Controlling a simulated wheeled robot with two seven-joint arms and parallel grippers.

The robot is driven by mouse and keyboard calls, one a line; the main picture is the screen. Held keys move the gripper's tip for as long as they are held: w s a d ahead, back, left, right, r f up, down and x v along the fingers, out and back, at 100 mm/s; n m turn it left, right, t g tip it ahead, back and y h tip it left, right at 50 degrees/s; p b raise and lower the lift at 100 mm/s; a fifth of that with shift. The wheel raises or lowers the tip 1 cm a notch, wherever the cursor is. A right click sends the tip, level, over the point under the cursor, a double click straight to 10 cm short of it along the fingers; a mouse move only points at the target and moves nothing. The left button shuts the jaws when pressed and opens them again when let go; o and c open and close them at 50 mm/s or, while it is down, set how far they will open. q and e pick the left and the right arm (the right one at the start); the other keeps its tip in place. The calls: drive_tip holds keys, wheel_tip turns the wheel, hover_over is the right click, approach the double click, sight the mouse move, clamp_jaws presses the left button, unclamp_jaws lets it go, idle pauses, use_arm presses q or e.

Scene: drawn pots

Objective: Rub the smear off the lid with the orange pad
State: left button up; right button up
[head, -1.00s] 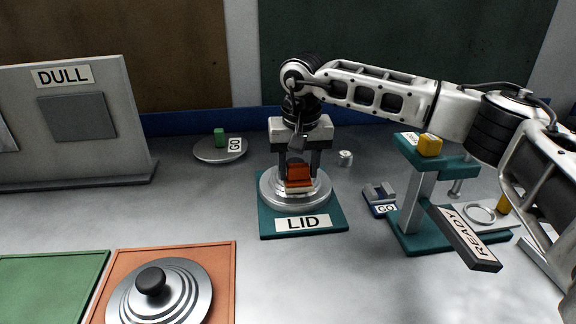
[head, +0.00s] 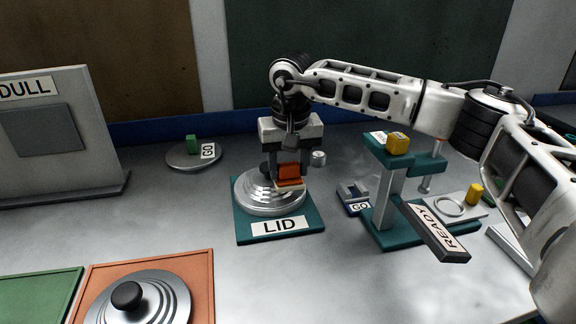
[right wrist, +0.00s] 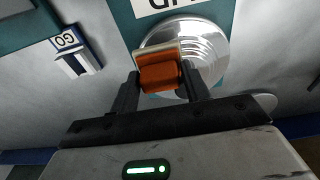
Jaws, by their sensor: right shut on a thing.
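The silver lid (head: 262,201) with stepped rings lies on a teal mat (head: 311,229) labelled LID. Its dark knob is partly hidden behind my gripper. My right gripper (head: 289,172) points down over the lid's right part and is shut on the orange pad (head: 289,171), which has a pale underside. In the right wrist view the pad (right wrist: 162,77) sits between the fingers over the lid's rings (right wrist: 205,47). I cannot tell whether the pad touches the lid. I see no smear on the visible part of the lid. My left gripper is not in view.
A teal stand (head: 388,185) with a yellow block (head: 397,143) and a READY sign (head: 436,232) stands to the right. A second lid (head: 150,302) lies on an orange tray at front left. A grey board (head: 75,175) marked DULL stands left.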

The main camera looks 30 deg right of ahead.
drive_tip(key=shift+r+p, duration=1.9)
drive_tip(key=shift+r, duration=0.95)
drive_tip(key=shift+r+p, duration=1)
drive_tip(key=shift+r, duration=0.45)
